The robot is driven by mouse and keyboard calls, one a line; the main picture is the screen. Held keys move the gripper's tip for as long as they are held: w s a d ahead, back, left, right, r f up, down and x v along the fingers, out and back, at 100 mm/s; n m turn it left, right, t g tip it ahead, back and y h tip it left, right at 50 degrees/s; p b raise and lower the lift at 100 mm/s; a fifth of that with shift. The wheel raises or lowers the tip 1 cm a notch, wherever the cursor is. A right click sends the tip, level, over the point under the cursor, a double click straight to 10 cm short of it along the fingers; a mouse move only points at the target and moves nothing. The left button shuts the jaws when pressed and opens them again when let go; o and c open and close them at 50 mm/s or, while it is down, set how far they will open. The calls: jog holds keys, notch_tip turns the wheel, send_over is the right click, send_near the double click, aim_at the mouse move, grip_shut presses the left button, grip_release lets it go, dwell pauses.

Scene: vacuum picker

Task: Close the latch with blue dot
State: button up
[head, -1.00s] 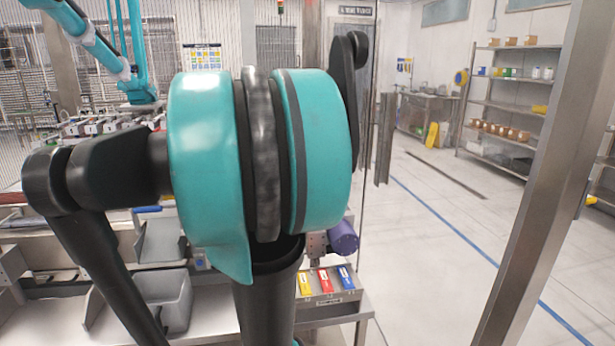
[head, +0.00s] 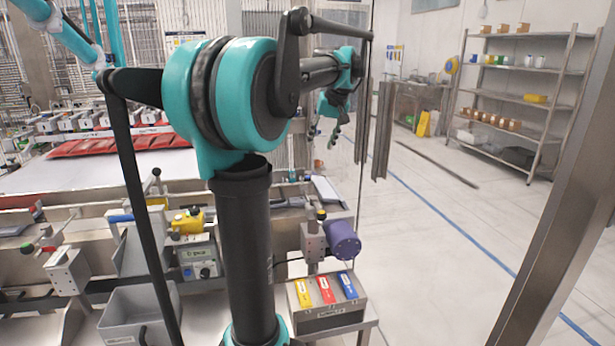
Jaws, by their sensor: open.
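My gripper (head: 323,134) hangs at the end of my arm, right of the middle in the head view. It is small and dark there, points down, and its jaws are open with nothing seen between them. I cannot make out a latch with a blue dot. A clamp-like fixture with a red-tipped lever (head: 50,250) is at the lower left. A metal bracket with a dark knob (head: 316,240) stands beside a purple cylinder (head: 343,240). My arm hides part of the bench.
A grey box (head: 328,318) with yellow, red and blue tabs sits at the bench's right end. A grey bin (head: 140,318) and a yellow-topped device (head: 188,222) are left of my arm column. Open floor (head: 450,250) and a metal post (head: 555,200) are to the right.

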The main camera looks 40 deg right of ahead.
aim_at(305, 178)
jog(key=x, duration=1.6)
jog(key=shift+w+f, duration=0.1)
jog(key=shift+f, duration=0.25)
grip_shut()
jog(key=shift+w+a+m+h, duration=0.25)
jog(key=shift+m+h, duration=0.05)
jog(key=shift+m, duration=0.45)
jog(key=shift+w+a+m+h, duration=0.2)
jog(key=shift+a+m+h, duration=0.1)
jog(key=shift+m, duration=0.45)
grip_release()
jog(key=shift+r, duration=0.1)
jog(key=v, duration=1.1)
jog(key=shift+r, duration=0.5)
